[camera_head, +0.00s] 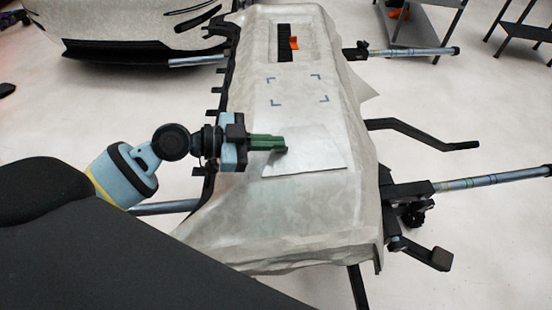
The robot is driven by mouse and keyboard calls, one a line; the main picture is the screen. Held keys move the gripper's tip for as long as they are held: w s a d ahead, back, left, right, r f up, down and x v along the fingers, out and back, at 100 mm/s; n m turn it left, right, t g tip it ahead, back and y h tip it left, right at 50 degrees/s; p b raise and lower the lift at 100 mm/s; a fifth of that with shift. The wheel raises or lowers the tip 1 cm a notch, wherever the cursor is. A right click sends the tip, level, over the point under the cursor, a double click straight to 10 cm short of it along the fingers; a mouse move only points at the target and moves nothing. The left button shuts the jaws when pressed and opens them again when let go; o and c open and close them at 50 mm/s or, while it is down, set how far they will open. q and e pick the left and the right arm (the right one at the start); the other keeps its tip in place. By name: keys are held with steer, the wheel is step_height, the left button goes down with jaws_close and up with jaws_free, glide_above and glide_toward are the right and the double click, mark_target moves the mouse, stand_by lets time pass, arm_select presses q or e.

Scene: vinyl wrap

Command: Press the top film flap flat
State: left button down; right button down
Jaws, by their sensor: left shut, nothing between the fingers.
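The top film flap (312,153) is a pale, near-square sheet lying on the light covered panel (290,215) in the middle of the head view. Its lower edge stands out against the panel. My left gripper (284,146) comes in from the left, its green fingers shut and empty. The fingertips are over the flap's upper left part. I cannot tell whether they touch it. The fingers hide a little of the flap's left edge. My right gripper is not in view.
Dark corner marks (297,90) lie on the panel above the flap. A recess with a black strip (283,43) and an orange piece (294,43) is at the top. Stand arms (425,135) stick out at right. A car bumper (130,30) is at upper left.

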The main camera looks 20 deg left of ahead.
arm_select(q)
steer(key=shift+w+a+f+n+g+b, duration=0.25)
steer(key=shift+w+f+n+g+b, duration=0.25)
steer(key=shift+n+b, duration=0.35)
steer(key=shift+f+n, duration=0.1)
steer(key=shift+n, duration=0.15)
steer(key=shift+w, duration=0.1)
